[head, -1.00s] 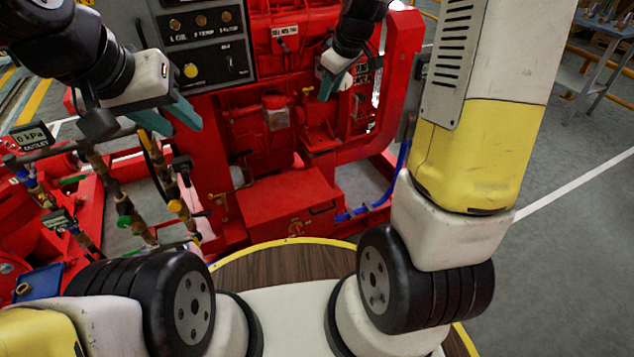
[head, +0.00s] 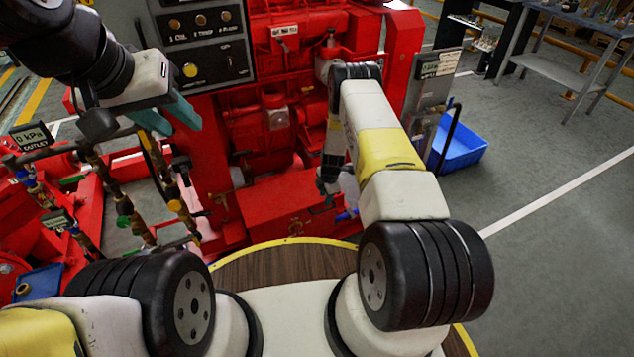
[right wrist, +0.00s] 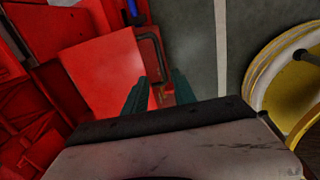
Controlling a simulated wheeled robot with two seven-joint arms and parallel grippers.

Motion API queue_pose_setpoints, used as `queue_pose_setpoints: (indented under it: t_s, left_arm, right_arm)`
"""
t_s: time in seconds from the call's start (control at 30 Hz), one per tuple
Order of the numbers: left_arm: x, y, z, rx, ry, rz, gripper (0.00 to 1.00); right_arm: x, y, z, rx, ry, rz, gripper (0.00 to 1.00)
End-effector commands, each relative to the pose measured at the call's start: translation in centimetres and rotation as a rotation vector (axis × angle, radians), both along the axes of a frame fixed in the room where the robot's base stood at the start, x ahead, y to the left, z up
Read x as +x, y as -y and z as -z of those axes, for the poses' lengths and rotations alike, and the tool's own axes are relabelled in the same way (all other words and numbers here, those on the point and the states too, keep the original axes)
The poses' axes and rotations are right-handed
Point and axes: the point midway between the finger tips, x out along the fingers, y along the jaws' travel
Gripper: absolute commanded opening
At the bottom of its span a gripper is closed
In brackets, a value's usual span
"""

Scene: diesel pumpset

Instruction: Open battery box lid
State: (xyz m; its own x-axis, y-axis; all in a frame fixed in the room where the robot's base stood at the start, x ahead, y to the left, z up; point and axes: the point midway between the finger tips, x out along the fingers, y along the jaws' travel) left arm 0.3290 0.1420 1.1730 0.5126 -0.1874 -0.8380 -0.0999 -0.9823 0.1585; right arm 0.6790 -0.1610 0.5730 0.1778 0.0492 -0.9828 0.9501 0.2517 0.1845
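The battery box (head: 285,208) is the red box low at the front of the red engine in the head view. Its flat top looks shut. In the right wrist view, a red box face (right wrist: 105,72) lies to the left of the fingers. My right gripper (head: 328,186) is at the box's right end in the head view, partly hidden by my forearm. Its teal fingers (right wrist: 160,92) are apart in the right wrist view, with a dark bent bar (right wrist: 152,45) just beyond them. I cannot tell if they touch. My left gripper (head: 168,118) is open and empty, before the engine.
A control panel (head: 203,45) stands above the engine's left side. Pipes and valves (head: 125,200) crowd the left. A blue bin (head: 462,145) sits on the floor at right, with a grey workbench (head: 570,30) behind. The grey floor at right is mostly clear.

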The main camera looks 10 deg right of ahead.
Motion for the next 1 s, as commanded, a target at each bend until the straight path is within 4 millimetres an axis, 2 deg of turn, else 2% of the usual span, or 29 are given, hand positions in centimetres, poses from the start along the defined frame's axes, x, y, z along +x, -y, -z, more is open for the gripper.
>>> queue_pose_setpoints:
  t_s: [0.17,0.4,0.57,0.97,1.0]
  left_arm:
    - [0.0,0.0,0.0,0.000,0.000,0.000,0.36]
    - [0.0,0.0,0.0,0.000,0.000,0.000,0.36]
    - [0.0,0.0,0.0,0.000,0.000,0.000,0.36]
    - [0.0,0.0,0.0,0.000,0.000,0.000,0.36]
    - [0.0,0.0,0.0,0.000,0.000,0.000,0.36]
  right_arm:
    - [0.1,0.0,1.9,-0.004,-0.001,-0.012,0.33]
    - [0.7,-0.3,5.7,-0.003,-0.002,-0.010,0.33]
    - [1.1,-0.3,7.4,-0.003,-0.001,-0.010,0.33]
    - [1.2,-0.4,8.1,-0.002,-0.001,-0.009,0.33]
    - [1.2,-0.4,8.1,-0.002,-0.001,-0.009,0.25]
